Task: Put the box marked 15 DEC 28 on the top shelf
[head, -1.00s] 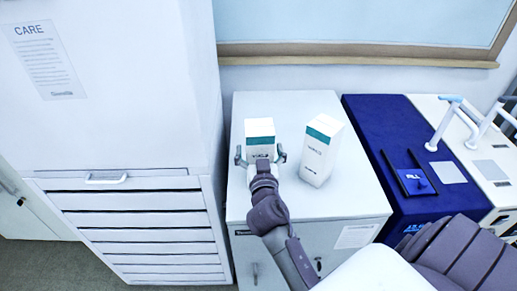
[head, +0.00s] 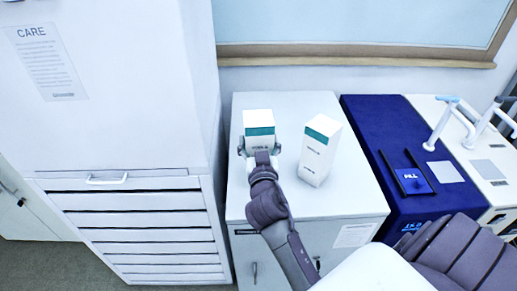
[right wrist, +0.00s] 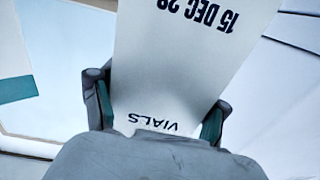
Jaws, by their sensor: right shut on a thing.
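The box marked 15 DEC 28 (right wrist: 185,60) fills the middle of the right wrist view, its print upside down, with VIALS near the gripper. In the head view this white box with a teal band (head: 258,122) is at the left of the cabinet top. My right gripper (head: 260,150) is shut on it, one finger on each side; the fingers (right wrist: 158,108) also show in the right wrist view. The box's lower part is hidden behind the gripper. My left gripper is not in view. No top shelf can be made out.
A second white and teal box (head: 318,152) stands upright just right of the held box, on the white cabinet (head: 345,190). A blue machine (head: 375,140) is farther right. A tall drawer unit (head: 130,215) stands at left. A framed panel (head: 360,50) is behind.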

